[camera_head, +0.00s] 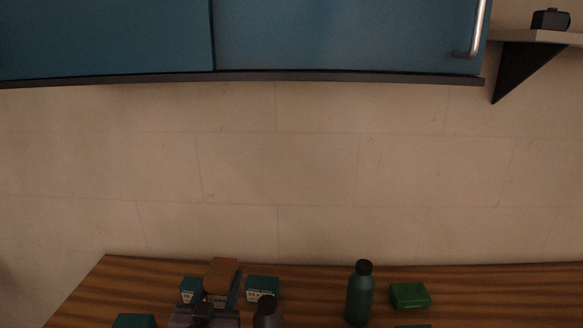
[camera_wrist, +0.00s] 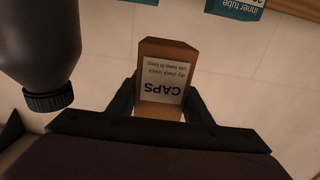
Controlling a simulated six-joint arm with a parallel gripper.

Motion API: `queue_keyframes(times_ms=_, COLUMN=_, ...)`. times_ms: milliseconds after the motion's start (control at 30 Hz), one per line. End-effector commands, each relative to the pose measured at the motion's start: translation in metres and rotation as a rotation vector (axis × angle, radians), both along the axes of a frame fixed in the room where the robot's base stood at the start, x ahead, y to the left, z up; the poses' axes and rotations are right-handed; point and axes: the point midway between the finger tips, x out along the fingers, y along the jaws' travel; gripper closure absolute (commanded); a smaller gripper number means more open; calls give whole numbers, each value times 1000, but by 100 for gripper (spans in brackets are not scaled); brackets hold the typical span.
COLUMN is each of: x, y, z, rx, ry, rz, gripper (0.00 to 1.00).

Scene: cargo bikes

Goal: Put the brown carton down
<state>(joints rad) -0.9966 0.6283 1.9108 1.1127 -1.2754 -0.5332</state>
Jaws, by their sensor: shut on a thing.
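The brown carton (camera_head: 222,272) is at the back left of the wooden counter in the head view. My gripper (camera_head: 221,288) is shut on it from the front. In the wrist view the carton (camera_wrist: 166,55) sits between the two dark fingers (camera_wrist: 163,103), its white "CAPS" label upside down. The pale tiled wall shows around the carton there. Whether its underside touches anything is hidden.
Teal boxes flank the carton, one left (camera_head: 190,290) and one right (camera_head: 262,288). A dark bottle (camera_head: 268,313) stands close right of my gripper. A green bottle (camera_head: 360,293) and green box (camera_head: 409,295) stand farther right. Blue cabinets (camera_head: 345,35) hang above. The counter (camera_head: 505,290) is clear at far right.

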Motion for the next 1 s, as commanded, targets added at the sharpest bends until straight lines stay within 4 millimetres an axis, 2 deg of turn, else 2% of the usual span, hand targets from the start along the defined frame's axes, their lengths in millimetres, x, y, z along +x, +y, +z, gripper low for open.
queue_keyframes(times_ms=767, x=0, y=0, z=0, rx=1, ry=-2, rz=0, gripper=84)
queue_keyframes(times_ms=1000, x=0, y=0, z=-14, rx=1, ry=-2, rz=0, gripper=84)
